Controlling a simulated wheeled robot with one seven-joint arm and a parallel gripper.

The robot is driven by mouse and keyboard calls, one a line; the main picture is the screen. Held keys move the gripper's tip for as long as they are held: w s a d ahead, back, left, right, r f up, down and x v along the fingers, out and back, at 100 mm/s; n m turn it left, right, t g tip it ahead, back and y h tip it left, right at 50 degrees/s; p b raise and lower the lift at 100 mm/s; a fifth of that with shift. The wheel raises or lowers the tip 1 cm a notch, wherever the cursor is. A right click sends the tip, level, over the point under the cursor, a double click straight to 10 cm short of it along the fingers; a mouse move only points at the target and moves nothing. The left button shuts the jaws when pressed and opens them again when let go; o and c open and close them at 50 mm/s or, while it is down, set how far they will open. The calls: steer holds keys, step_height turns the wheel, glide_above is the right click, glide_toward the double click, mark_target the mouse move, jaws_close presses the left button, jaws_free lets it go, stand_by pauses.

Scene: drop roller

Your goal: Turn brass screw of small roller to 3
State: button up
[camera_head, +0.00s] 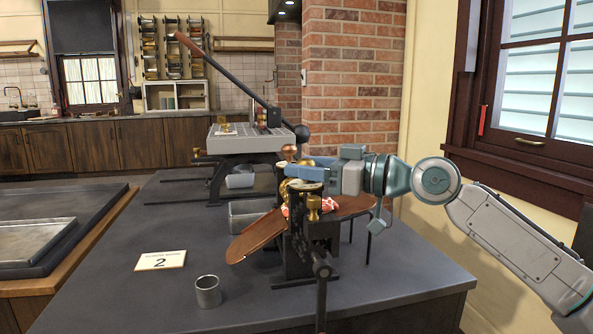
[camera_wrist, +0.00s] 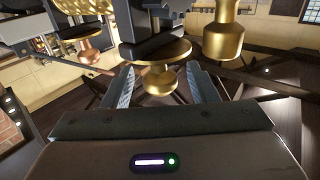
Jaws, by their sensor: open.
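The small roller (camera_head: 297,235) is a black frame on the near table with brass fittings on top and a red-and-white patterned piece partly visible in it. A brass knob (camera_head: 313,207) sits on its near side. In the wrist view, a brass screw with a wide disc and a rounded knob (camera_wrist: 160,80) lies between the two fingers of my gripper (camera_wrist: 161,72). The fingers are apart, with visible gaps beside the knob. In the head view my gripper (camera_head: 305,170) is level above the roller's top. I cannot read any scale number on the screw.
A card marked 2 (camera_head: 160,261) and a metal cup (camera_head: 208,291) stand on the table (camera_head: 110,310) to the left. A brown sloping tray (camera_head: 255,238) extends left from the roller. A larger lever machine (camera_head: 255,140) stands behind. Another brass knob (camera_wrist: 222,40) is right of my fingers.

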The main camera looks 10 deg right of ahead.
steer(key=shift+x, duration=1.3)
steer(key=c, duration=1)
steer(key=shift+o, duration=0.2)
steer(key=shift+s+r+n+g+y+p, duration=0.1)
steer(key=shift+r+n+g+y+p, duration=0.05)
steer(key=shift+n+g+y+p, duration=0.7)
steer(key=shift+s+n+g+y, duration=0.15)
steer(key=shift+n+g+y, duration=0.2)
steer(key=shift+n+g, duration=0.65)
steer(key=shift+m+g, duration=0.25)
steer(key=o, duration=1)
steer(key=shift+c, duration=0.2)
